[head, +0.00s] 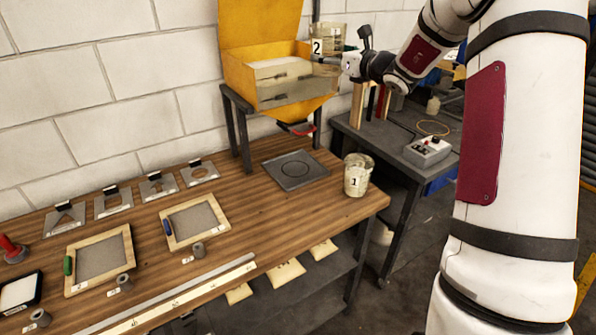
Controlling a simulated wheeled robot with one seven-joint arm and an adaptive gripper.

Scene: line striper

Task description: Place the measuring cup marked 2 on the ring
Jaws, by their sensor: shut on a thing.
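The clear measuring cup marked 2 (326,36) is up in the air, beside the right edge of the yellow hopper in the picture. My gripper (332,61) is shut on it; its fingertips are small and partly hidden at the cup. A dark square plate (270,166) lies on the wooden bench, and a thin ring (294,178) shows on its top. No cup stands on the ring. The measuring cup marked 1 (356,184) stands upright at the bench's right end, right of the plate.
The yellow hopper (240,68) stands on dark legs behind the plate, with a red handle (297,129) below it. Framed screens, metal stencils and a long ruler occupy the bench's left and front. A side table (398,150) holds a grey control box (427,150) and a yellow loop (433,122).

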